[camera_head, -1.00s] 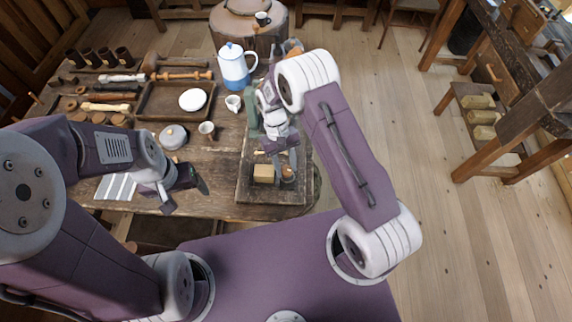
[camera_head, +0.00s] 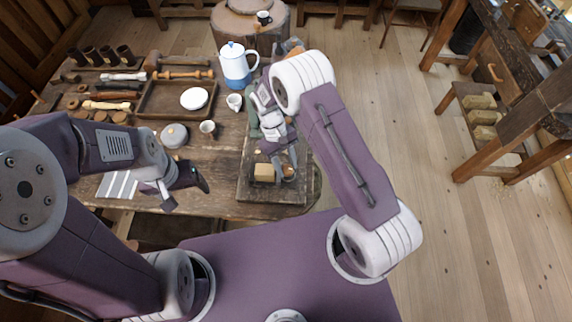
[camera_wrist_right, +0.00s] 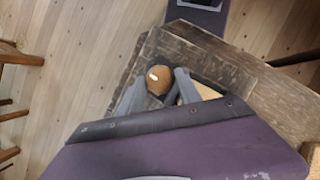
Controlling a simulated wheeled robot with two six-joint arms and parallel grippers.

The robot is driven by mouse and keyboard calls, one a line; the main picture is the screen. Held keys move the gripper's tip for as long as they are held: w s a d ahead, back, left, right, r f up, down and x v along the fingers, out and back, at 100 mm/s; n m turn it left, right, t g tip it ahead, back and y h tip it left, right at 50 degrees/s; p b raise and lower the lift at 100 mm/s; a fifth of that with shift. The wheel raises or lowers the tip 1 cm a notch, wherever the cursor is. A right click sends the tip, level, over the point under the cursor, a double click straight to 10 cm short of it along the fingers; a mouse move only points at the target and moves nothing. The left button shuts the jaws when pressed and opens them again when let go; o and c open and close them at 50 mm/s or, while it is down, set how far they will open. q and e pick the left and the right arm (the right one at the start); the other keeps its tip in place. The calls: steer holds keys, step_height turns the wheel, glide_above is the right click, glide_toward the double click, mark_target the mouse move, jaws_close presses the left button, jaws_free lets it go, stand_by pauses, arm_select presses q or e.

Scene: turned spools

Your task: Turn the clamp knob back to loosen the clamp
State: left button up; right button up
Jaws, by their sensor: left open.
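The clamp knob (camera_wrist_right: 160,79) is a round brown wooden piece with a pale mark on its end. In the head view the knob (camera_head: 289,174) is small and partly hidden by my right gripper (camera_head: 285,163). In the right wrist view the two grey fingers of my right gripper (camera_wrist_right: 158,84) stand apart on either side of the knob, with gaps visible. The pale wooden block (camera_head: 264,172) is beside the knob; it also shows in the wrist view (camera_wrist_right: 190,92). The rest of the clamp is mostly hidden. My left gripper (camera_head: 198,180) is open and empty over the table's front edge.
A dark board (camera_head: 250,195) carries the block.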

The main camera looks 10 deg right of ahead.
steer(key=shift+o, duration=1)
steer(key=b+v, duration=0.1)
steer(key=v, duration=0.8)
